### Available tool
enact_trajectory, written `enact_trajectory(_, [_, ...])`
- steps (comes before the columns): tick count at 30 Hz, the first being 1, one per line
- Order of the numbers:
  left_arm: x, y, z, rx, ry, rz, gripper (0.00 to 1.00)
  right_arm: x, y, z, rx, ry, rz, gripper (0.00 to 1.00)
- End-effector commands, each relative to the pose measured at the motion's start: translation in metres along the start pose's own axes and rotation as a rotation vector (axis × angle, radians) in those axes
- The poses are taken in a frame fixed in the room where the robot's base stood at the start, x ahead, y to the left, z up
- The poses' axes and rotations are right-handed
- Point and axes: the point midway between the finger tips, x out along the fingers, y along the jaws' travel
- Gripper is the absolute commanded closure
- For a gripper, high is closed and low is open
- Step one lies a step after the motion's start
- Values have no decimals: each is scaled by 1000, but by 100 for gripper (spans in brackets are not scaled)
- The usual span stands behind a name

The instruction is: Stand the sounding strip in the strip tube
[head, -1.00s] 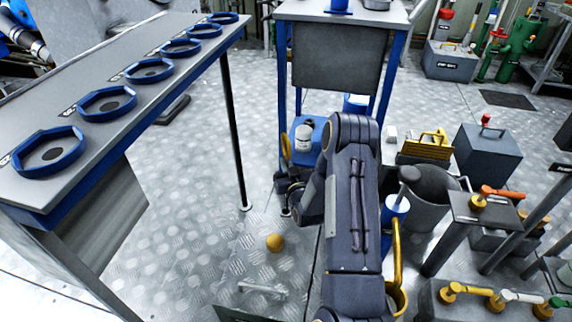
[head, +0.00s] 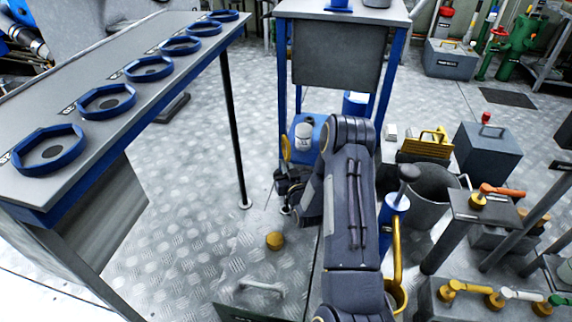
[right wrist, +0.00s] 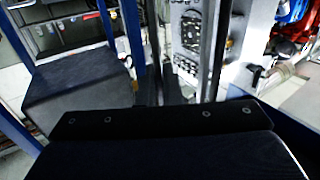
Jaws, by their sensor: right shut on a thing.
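My right arm reaches out from the bottom middle of the head view. Its gripper (head: 288,192) is small, dark and partly hidden by my own wrist. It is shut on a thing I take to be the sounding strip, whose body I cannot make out. A short yellow cylinder (head: 275,241) shows just below the gripper, perhaps an end of the strip; I see no clear link between them. In the right wrist view dark gripper parts fill the bottom, and the strip is not clear. I cannot pick out the strip tube. My left gripper is not in view.
A long bench (head: 125,82) with several blue octagonal rings stands at left. A blue-legged table (head: 300,15) stands ahead. A blue pump (head: 394,212), a grey bucket (head: 430,195) and valve stands crowd the right. A low handle (head: 260,288) is near the front. Floor between is open.

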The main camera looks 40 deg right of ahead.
Motion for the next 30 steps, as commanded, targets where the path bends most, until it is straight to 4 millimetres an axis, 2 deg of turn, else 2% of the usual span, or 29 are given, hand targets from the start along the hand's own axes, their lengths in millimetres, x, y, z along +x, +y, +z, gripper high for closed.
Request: enact_trajectory(30, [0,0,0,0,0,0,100,0,0,22,0,1,0,100])
